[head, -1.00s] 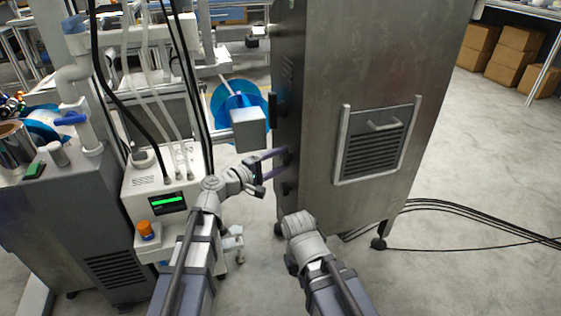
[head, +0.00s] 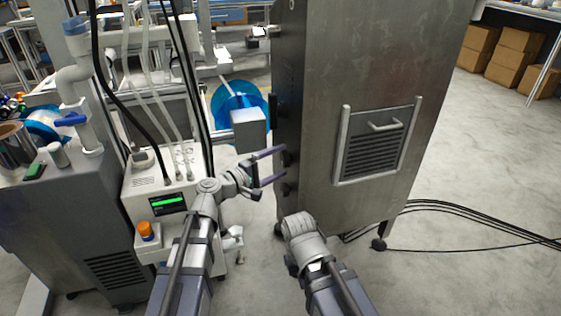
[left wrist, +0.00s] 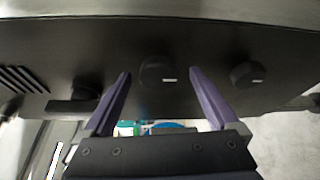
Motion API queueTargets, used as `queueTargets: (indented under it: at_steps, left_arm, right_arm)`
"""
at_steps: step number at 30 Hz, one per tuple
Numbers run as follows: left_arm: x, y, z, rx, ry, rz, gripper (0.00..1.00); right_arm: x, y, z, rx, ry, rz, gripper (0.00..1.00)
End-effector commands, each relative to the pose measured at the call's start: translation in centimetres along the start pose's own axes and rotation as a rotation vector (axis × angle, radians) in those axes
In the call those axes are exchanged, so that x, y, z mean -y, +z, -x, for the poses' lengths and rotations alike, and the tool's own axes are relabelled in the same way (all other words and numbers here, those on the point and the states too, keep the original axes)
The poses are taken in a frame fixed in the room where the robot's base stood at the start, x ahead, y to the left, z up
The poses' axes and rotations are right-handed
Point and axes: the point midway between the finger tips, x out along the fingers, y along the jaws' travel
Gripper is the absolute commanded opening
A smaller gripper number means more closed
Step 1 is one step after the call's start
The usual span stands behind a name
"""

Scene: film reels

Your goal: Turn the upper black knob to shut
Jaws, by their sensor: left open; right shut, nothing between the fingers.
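The upper black knob (head: 289,158) is on the dark narrow side of the metal cabinet. In the left wrist view the upper knob (left wrist: 158,71) is round with a small white mark and shows between my fingertips. The lower black knob (left wrist: 247,75) is to its right there, outside the fingers. My left gripper (head: 284,163) is open, its two purple fingers pointing at the cabinet side around the upper knob; I cannot tell whether they touch it. My right gripper (head: 300,226) is low in front of the cabinet; its fingers are hidden behind its wrist.
A black handle (left wrist: 72,105) sits beyond the upper knob. The metal cabinet (head: 355,80) has a louvred panel on its front. A machine with a green display (head: 168,203) stands left of my left arm. Black cables (head: 470,215) cross the floor at right.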

Motion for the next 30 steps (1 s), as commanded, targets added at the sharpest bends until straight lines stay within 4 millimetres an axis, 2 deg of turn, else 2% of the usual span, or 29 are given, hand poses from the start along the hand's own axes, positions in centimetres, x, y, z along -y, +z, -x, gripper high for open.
queueTargets:
  at_steps: [1, 6, 12, 17, 30]
  left_arm:
    - [0.0, 0.1, 1.1, -0.003, 0.001, 0.0, 0.94]
    - [0.0, 0.1, 4.0, -0.003, 0.0, 0.0, 0.94]
    - [0.0, 0.1, 6.2, -0.002, 0.0, 0.0, 0.94]
    - [0.0, 0.1, 6.7, 0.0, 0.0, -0.001, 0.94]
    - [0.3, 0.2, 6.7, 0.005, -0.014, -0.01, 0.94]
  right_arm:
    - [0.0, 0.0, 0.1, 0.0, 0.0, 0.0, 0.0]
    - [0.0, 0.0, 0.2, 0.0, 0.0, 0.0, 0.0]
    - [0.0, 0.0, 0.3, 0.0, 0.0, 0.0, 0.0]
    - [0.0, 0.0, 0.3, 0.0, 0.0, 0.0, 0.0]
    - [0.0, 0.0, 0.3, 0.0, 0.0, 0.0, 0.0]
